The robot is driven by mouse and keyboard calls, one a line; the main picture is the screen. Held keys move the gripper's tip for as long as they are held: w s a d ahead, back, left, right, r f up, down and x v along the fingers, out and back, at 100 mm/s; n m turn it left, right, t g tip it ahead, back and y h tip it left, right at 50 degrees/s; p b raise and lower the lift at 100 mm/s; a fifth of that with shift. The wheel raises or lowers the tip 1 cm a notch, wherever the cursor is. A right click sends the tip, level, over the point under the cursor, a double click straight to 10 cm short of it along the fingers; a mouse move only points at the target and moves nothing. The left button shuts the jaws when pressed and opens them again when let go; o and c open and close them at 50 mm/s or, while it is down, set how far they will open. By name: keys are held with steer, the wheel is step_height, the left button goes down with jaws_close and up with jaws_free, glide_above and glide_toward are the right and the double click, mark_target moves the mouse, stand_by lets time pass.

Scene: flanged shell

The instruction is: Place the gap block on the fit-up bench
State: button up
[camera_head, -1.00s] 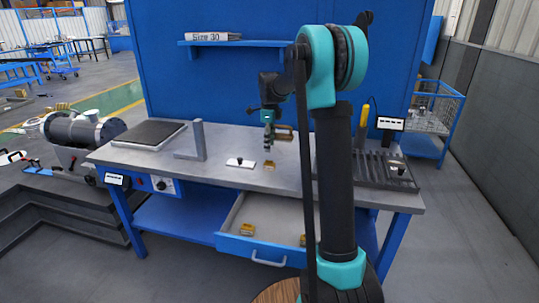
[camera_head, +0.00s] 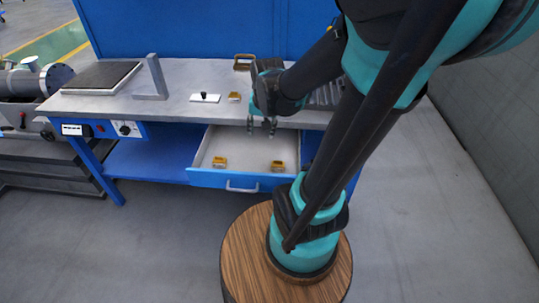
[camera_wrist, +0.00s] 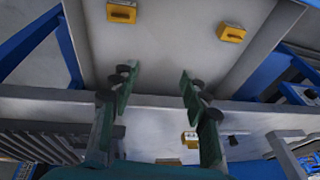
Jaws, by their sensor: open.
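Small yellow blocks look like gap blocks; I cannot tell which one the task means. One yellow block (camera_head: 234,97) sits on the grey bench top (camera_head: 185,110). A left block (camera_head: 219,162) and a right block (camera_head: 278,166) lie in the open drawer (camera_head: 247,155). In the wrist view the drawer blocks show at top left (camera_wrist: 121,11) and top right (camera_wrist: 232,33). My gripper (camera_head: 261,126) points down above the drawer's back part, near the bench's front edge. Its fingers (camera_wrist: 157,75) are apart with nothing between them.
A white plate with a dark knob (camera_head: 205,97) lies left of the bench block. Further left are an upright grey bracket (camera_head: 154,80) and a dark flat plate (camera_head: 103,76). A brown-handled item (camera_head: 244,62) stands behind. A slotted rack (camera_head: 325,95) is partly behind my arm.

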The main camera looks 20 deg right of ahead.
steer(key=s+f+n, duration=0.4)
steer(key=s, duration=0.4)
steer(key=shift+d+f+n+t, duration=0.25)
steer(key=shift+f+n+t, duration=0.1)
steer(key=shift+n+t, duration=0.05)
stand_by(0.4)
